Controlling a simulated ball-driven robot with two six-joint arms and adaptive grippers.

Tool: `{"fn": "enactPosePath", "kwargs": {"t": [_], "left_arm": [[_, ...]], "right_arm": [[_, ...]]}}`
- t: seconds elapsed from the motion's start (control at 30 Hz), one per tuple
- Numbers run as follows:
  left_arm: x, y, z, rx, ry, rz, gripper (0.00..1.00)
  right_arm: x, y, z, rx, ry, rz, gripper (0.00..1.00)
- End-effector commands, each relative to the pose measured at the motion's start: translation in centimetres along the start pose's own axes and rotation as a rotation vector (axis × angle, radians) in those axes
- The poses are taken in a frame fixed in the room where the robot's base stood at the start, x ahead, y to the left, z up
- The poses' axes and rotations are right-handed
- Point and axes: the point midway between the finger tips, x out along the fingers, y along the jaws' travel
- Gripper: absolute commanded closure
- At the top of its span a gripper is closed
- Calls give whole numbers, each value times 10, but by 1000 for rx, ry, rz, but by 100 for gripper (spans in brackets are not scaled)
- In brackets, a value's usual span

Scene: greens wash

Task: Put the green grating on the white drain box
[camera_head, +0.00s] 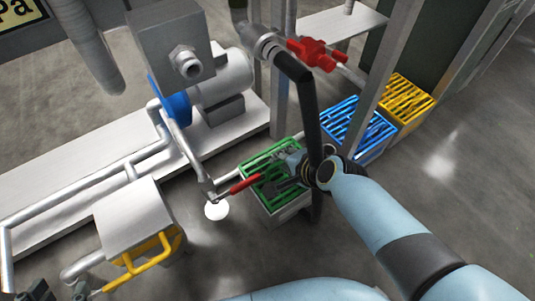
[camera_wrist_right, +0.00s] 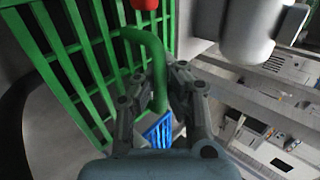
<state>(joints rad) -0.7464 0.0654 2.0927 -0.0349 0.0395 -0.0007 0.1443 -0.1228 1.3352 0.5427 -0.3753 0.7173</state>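The green grating (camera_head: 254,166) is at the middle of the head view, over the white drain box (camera_head: 292,209). From here I cannot tell whether it rests on the box or is held just above it. My right gripper (camera_head: 279,172) is at the grating. In the right wrist view, the fingers of my right gripper (camera_wrist_right: 166,84) are closed around the green grating's curved handle (camera_wrist_right: 150,50), with the grating's bars (camera_wrist_right: 70,50) at upper left.
A blue grating (camera_head: 357,124) and a yellow grating (camera_head: 407,98) top boxes to the right. A red-handled lever (camera_head: 245,183) reaches beside the green grating. A pump (camera_head: 222,78), a red valve (camera_head: 312,54) and pipes stand behind. Floor at right is clear.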

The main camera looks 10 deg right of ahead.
Motion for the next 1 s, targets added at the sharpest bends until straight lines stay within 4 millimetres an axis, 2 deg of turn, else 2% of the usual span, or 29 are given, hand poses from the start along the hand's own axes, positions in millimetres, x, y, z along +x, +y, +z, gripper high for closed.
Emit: {"fn": "enactPosePath", "kwargs": {"t": [0.13, 0.23, 0.4, 0.57, 0.8, 1.0], "left_arm": [[3, 0, -7, 3, 35, 0, 60], [9, -1, -28, 10, 115, -1, 60], [17, -1, -77, 28, 308, -1, 60], [16, -1, -125, 45, 500, 1, 60], [3, 1, -195, 74, 776, 3, 60], [-14, 2, -232, 90, 943, 6, 60]], "right_arm": [[1, 1, -1, 0, 0, 0, 100], [4, 4, -1, 1, 0, 1, 100], [9, 12, -2, 2, 0, 2, 100], [14, 17, -3, 2, 1, 1, 100], [20, 23, -4, 3, 2, 1, 100], [22, 26, -5, 3, 2, 0, 100]]}}
